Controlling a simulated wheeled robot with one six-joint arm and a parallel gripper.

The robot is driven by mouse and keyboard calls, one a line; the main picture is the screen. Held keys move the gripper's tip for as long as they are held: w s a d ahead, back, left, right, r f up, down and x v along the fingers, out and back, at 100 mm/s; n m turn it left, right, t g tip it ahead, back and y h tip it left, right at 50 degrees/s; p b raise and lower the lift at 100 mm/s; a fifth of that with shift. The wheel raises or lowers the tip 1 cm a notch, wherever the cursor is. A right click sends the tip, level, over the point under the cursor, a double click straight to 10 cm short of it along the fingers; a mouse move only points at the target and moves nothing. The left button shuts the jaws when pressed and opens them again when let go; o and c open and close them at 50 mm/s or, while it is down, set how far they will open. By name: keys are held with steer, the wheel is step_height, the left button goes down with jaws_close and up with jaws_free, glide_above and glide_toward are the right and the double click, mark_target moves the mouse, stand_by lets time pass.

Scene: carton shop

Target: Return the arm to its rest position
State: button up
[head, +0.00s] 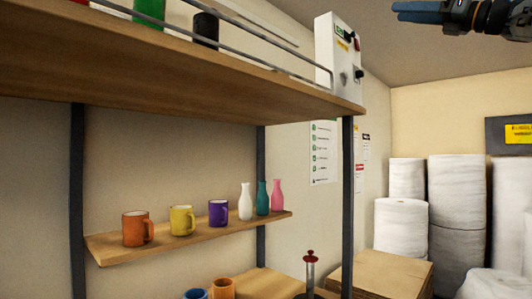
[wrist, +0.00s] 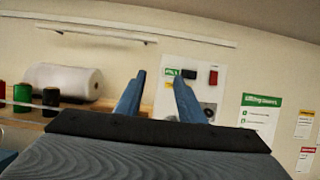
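My gripper (head: 418,12) is at the top right of the head view, raised high and apart from the shelves. In the wrist view its two blue fingers (wrist: 158,98) stand apart with nothing between them. Behind them is a white control box (wrist: 198,78) with a red and a dark switch. The same box (head: 339,52) stands at the right end of the top shelf in the head view.
The top shelf (head: 200,75) has a rail and holds a green and a black item. A lower shelf (head: 190,238) holds mugs and small vases. Large white rolls (head: 455,195) and a carton stack (head: 385,270) stand at right. The air around my gripper looks clear.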

steer(key=w+d+f+m+t+h, duration=0.4)
steer(key=w+f+m+t+h, duration=0.65)
steer(key=m, duration=1.15)
steer(key=w+a+f+m+g+h, duration=0.25)
steer(key=f+m+g+h, duration=0.35)
steer(key=f, duration=1)
steer(key=w+a+f+m+g+h, duration=0.1)
steer(key=w+f+m+g+h, duration=0.15)
steer(key=f+m, duration=0.9)
steer(key=s+a+f+m+g, duration=0.1)
steer(key=s+a+f+g, duration=0.3)
steer(key=f, duration=0.7)
steer(key=s+a+f+g+y, duration=0.1)
steer(key=s+a+f+g, duration=0.15)
steer(key=s+f, duration=0.6)
steer(key=s+a+f+m+g, duration=0.1)
steer(key=s+a+f+g, duration=0.25)
steer(key=f, duration=1.05)
steer(key=s+a+f+m+g, duration=0.1)
steer(key=s+a+f+g, duration=0.1)
steer(key=s+f, duration=0.2)
steer(key=s+a+f+m+g+y, duration=0.1)
steer(key=s+f, duration=0.4)
steer(key=s, duration=0.6)
steer(key=s+a+f+m+g, duration=0.2)
steer(key=s+a+f, duration=0.3)
steer(key=s, duration=0.3)
steer(key=shift+s+a+g, duration=0.15)
steer(key=shift+a+g, duration=0.05)
steer(key=shift+g, duration=0.4)
